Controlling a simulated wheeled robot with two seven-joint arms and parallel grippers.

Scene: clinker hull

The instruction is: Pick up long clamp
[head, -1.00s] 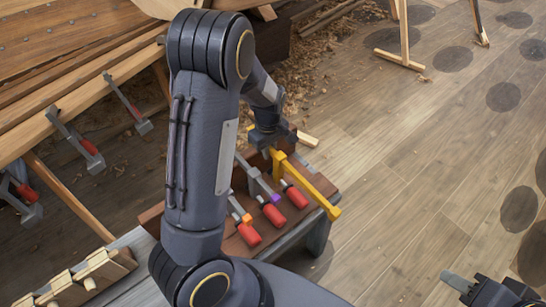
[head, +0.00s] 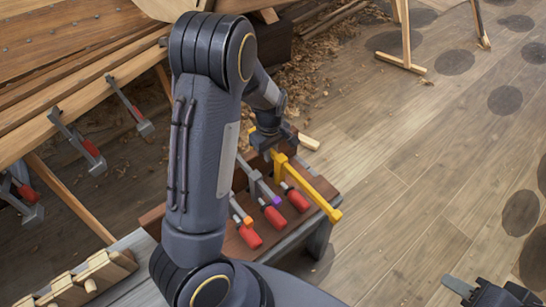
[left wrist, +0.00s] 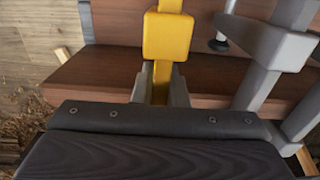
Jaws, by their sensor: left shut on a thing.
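The yellow clamp (head: 312,188), with a long straight bar, lies across the right side of a wooden bench box. My left gripper (head: 270,141) reaches down from above and is shut on the yellow clamp near its back end. In the left wrist view, the clamp's yellow bar and block (left wrist: 167,37) show between the two grey fingers (left wrist: 160,87). The forearm hides part of the box. My right gripper (head: 457,286) is at the lower right, away from the box; its opening is not clear.
Grey clamps with red handles, one with a purple mark (head: 276,200) and one with an orange mark (head: 247,220), lie beside the yellow one. More clamps (head: 77,142) hang on the hull planks (head: 60,112) at left. Open floor (head: 400,180) is to the right.

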